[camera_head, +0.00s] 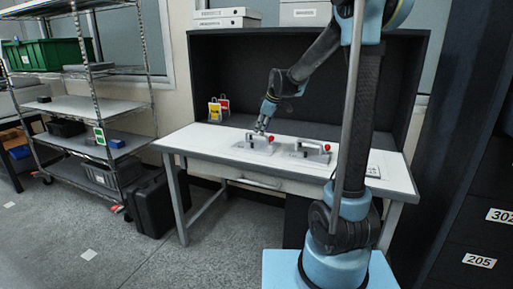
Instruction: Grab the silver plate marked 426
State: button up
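Two silver plates with clamp-like metal fittings and red knobs lie on the white desk top. The left plate (254,148) is partly hidden by my gripper. The right plate (304,157) lies a little nearer the front. No number can be read on either one, so I cannot tell which is marked 426. My gripper (261,130) points down over the left plate, beside its red knob. It is too small to tell whether the fingers are open, shut or touching the fitting.
The white desk (215,137) has a dark back panel. Yellow and red tags (219,107) stand at its back left. A wire shelf (95,105) and a black case (155,203) are on the left. A dark cabinet labelled 302 and 205 (470,225) is at right. Grey floor is open front left.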

aim_at(267, 147)
jog(key=shift+x, duration=2.8)
grip_shut()
